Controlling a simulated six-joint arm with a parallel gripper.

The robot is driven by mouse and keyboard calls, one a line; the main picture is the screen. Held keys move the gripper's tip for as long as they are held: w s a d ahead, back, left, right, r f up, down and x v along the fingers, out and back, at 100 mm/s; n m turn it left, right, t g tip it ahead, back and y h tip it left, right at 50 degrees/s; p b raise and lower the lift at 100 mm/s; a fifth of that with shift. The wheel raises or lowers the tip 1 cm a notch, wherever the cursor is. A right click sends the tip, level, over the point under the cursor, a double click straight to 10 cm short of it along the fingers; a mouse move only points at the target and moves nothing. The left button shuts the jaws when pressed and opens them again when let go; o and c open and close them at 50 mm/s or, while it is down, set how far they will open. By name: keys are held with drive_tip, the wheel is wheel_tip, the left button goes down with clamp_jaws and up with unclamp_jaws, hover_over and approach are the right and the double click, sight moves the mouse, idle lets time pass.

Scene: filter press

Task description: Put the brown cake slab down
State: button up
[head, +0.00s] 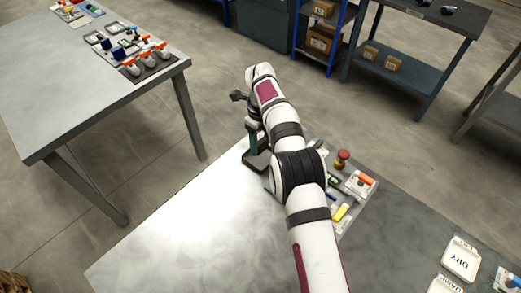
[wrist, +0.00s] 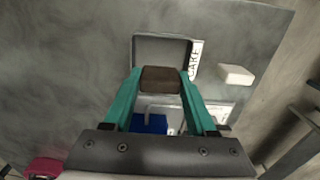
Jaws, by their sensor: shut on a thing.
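The brown cake slab (wrist: 161,79) is between the teal fingertips of my gripper (wrist: 161,84) in the wrist view. The gripper is shut on it. A dark grey tray (wrist: 160,50) with a raised rim shows just beyond the slab, beside a white label (wrist: 195,60) reading CAKE. The slab overlaps the tray's near part in this view; I cannot tell whether it touches the tray. In the head view my arm hides the slab and most of the gripper; a dark tray (head: 256,163) shows below it at the table corner.
A white block (wrist: 236,75) lies right of the tray. A blue thing (wrist: 150,123) shows between my fingers. In the head view, small items, including a red-topped one (head: 342,158), crowd right of my arm. The table's left part (head: 190,230) is clear.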

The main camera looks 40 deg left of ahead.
sight(260, 151)
drive_tip(key=shift+a+f, duration=0.1)
drive_tip(key=shift+f, duration=1.9)
drive_tip(key=o, duration=1.1)
drive_tip(key=shift+f, duration=0.15)
